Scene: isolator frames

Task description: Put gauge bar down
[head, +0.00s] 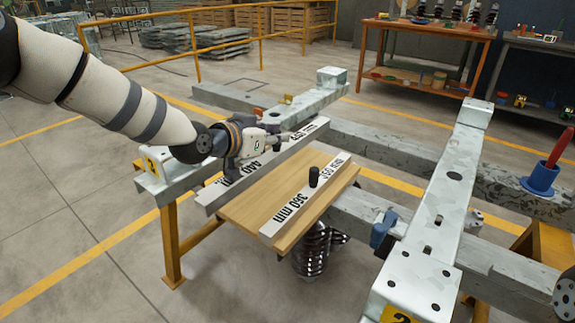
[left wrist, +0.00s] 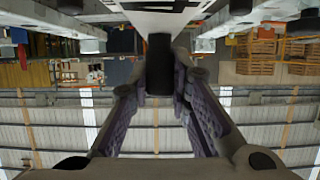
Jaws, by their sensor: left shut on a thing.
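The 440 mm gauge bar (head: 266,162), a long pale bar with black lettering, is at the left side of the wooden board in the head view. My left gripper (head: 233,172) is over its middle. In the left wrist view my left gripper (left wrist: 160,88) is shut on the bar's black knob (left wrist: 159,62), with the bar's white face (left wrist: 165,18) beyond. I cannot tell whether the bar touches the board. A second gauge bar marked 360 mm (head: 303,203) lies on the board, its black knob upright. My right gripper is not in view.
The wooden board (head: 240,212) has bare wood between the two bars. Metal frame beams (head: 450,190) surround it, with a blue clamp (head: 383,229) at its right. A blue holder with a red handle (head: 541,178) stands far right. Insulators hang below the board.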

